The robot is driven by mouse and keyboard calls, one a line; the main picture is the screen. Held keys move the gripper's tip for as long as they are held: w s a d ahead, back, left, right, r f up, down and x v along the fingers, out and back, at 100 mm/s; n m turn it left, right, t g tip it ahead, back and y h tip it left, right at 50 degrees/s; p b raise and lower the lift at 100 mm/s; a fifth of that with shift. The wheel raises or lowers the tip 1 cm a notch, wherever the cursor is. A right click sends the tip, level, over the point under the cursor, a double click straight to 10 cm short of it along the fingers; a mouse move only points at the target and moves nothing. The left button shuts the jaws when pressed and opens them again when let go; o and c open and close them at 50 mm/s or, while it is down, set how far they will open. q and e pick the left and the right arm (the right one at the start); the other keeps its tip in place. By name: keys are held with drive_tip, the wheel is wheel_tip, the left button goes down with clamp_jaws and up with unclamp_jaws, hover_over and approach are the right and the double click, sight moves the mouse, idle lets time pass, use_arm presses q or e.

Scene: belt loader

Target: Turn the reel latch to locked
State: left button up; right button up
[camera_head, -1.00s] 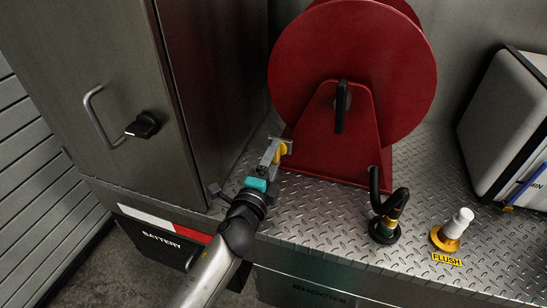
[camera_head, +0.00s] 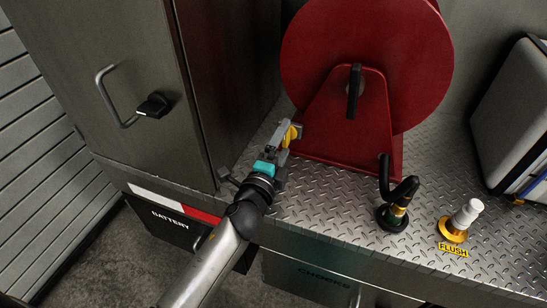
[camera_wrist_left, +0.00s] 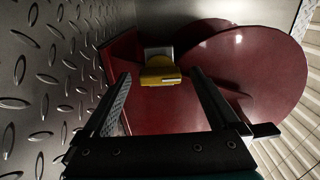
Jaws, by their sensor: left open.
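The reel latch (camera_head: 292,133) is a small yellow piece at the left side of the red reel's stand (camera_head: 335,135). It also shows in the left wrist view as a yellow tab (camera_wrist_left: 160,76) on a grey mount. My left gripper (camera_head: 285,139) is at the latch, partly covering it in the head view. In the left wrist view the gripper (camera_wrist_left: 160,85) is open, its two dark fingers apart, with the yellow tab between and just beyond the tips. I cannot tell whether a finger touches it. My right gripper is not in view.
The red reel (camera_head: 365,50) has a black crank handle (camera_head: 354,90). A grey cabinet (camera_head: 90,60) stands close to my left arm. A black bent hose fitting (camera_head: 398,190) and a white-topped flush cap (camera_head: 466,212) stand on the tread-plate deck (camera_head: 330,200).

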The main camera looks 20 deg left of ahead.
use_arm(q)
drive_tip(key=s+b, duration=0.1)
drive_tip(key=s, duration=1.4)
drive_tip(key=shift+a, duration=0.25)
